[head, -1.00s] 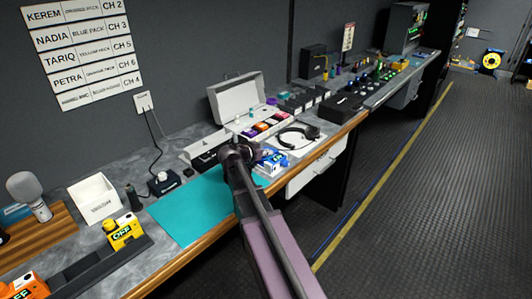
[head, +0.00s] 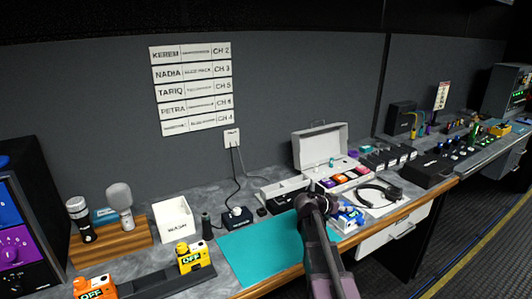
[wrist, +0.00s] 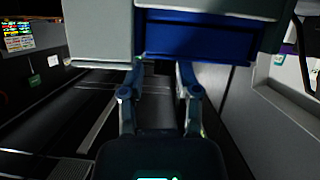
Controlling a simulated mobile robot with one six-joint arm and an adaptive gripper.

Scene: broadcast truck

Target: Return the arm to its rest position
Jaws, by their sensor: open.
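My arm reaches up from the bottom of the head view over the desk edge, with its wrist joint (head: 316,205) above the front of the desk. A blue and white pack (head: 350,217) sits just right of the wrist, partly hidden by it. In the wrist view my gripper (wrist: 161,72) has its two fingers apart. A large blue and white body (wrist: 195,35) fills the top of that view, close to the fingertips; I cannot tell whether they touch it.
A teal mat (head: 262,250) lies left of the arm. A headset (head: 378,193), an open case (head: 322,148), a yellow pack (head: 195,258), an orange pack (head: 95,289) and a white box (head: 174,219) stand along the desk. Free floor (head: 490,262) lies at right.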

